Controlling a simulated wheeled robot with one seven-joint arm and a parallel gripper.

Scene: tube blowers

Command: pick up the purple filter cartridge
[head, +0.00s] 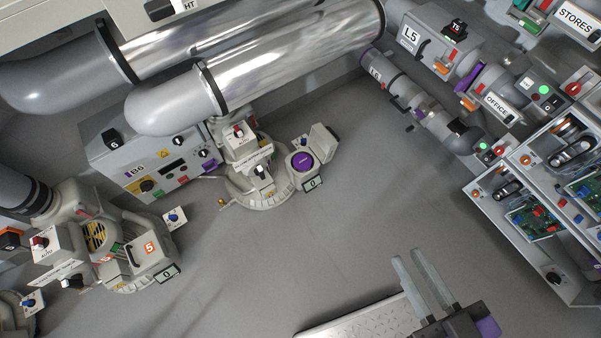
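The purple filter cartridge (303,161) shows as a round purple top, seated in a round light housing on the right side of the middle blower unit (262,190). The housing's grey lid (323,142) stands open behind and to the right of it. Only the cartridge's top shows; its sides are hidden in the housing. My gripper (406,254) is at the lower right, well apart from the cartridge. Its two grey fingers are parted with nothing between them.
A small display reading 0 (312,183) sits just in front of the housing. A control box marked B6 (158,165) is to the left. Large metal pipes (290,60) run behind. A second blower unit (125,250) stands lower left. Open grey floor (350,220) lies between my gripper and the housing.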

